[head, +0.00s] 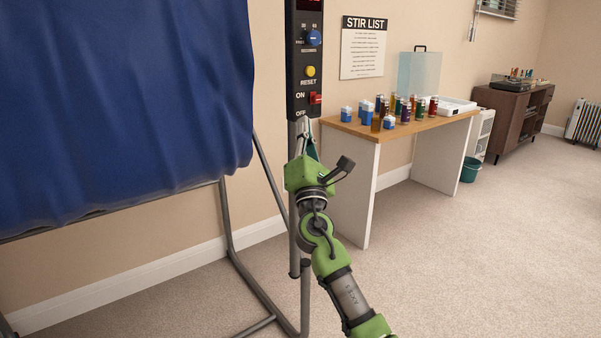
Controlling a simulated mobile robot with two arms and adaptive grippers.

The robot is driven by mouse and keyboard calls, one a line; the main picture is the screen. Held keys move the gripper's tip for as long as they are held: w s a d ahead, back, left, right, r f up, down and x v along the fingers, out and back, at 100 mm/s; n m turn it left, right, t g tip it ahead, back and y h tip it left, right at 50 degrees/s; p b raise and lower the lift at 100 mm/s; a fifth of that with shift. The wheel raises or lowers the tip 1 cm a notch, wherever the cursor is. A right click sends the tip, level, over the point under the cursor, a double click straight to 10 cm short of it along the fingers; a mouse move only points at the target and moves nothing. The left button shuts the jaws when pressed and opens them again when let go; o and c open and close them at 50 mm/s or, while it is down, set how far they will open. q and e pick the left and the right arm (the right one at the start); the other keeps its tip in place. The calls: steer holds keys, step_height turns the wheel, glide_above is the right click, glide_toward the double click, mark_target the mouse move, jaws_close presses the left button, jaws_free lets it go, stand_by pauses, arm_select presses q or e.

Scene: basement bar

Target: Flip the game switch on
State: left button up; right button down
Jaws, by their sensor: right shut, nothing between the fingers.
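The game switch (316,98) is a red rocker or lever at the lower right of a black control panel (303,72), between the labels ON and OFF. Whether it is up or down is too small to tell. The panel also has a blue dial, a yellow reset button and a red display cut off at the top. My right gripper (304,126) is shut and empty, just below the panel's bottom edge and under the switch. Its fingers are partly hidden by the green wrist. My left gripper is not in view.
A large blue cloth (120,100) hangs over a metal frame (228,230) at the left. A wood-topped table (350,128) with cans and blue boxes stands to the right of the panel pole. A stir list (362,48) hangs on the wall. The carpet at the right is clear.

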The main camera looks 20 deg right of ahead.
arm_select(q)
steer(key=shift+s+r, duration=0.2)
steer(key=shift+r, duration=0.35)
arm_select(e)
steer(key=v, duration=1)
